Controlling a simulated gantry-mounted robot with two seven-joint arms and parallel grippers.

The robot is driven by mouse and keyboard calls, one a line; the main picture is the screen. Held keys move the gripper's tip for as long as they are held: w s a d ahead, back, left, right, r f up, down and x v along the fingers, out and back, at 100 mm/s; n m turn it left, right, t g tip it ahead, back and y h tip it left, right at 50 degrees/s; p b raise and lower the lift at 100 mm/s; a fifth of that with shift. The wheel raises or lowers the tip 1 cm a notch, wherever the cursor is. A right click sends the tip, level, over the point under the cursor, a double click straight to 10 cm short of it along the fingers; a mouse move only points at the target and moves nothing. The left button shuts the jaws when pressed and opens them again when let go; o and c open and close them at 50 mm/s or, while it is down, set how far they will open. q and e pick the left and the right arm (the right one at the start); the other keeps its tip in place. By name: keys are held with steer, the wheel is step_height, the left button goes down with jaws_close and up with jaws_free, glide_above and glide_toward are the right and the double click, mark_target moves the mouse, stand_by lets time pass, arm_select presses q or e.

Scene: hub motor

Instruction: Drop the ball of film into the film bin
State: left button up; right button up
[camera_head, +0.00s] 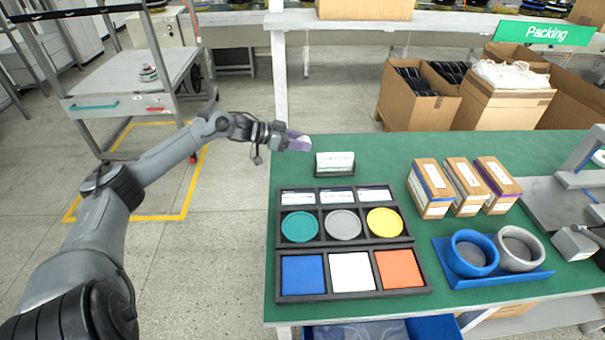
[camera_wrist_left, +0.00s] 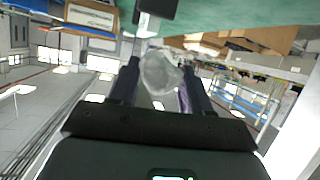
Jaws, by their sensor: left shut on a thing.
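In the head view only a small pale part of the ball shows at the fingertips. Which container is the film bin is not certain. My right gripper is not in view.
The green table (camera_head: 350,150) carries a black tray (camera_head: 354,293) of coloured discs and squares, a card holder (camera_head: 334,164), small cartons (camera_head: 430,189) and a blue tray with two rings (camera_head: 492,278). Open cardboard boxes (camera_head: 412,103) stand behind. A grey cart (camera_head: 125,85) stands at left.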

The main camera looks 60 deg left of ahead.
arm_select(q)
steer(key=b, duration=0.2)
glide_above(300, 172)
steer(key=shift+a+f, duration=0.1)
steer(key=shift+f, duration=2.75)
step_height(300, 172, down, 3)
steer(key=shift+r+b, duration=0.1)
steer(key=shift+b, duration=0.35)
steer(key=shift+f, duration=0.55)
steer(key=shift+f, duration=0.15)
steer(key=o, duration=1)
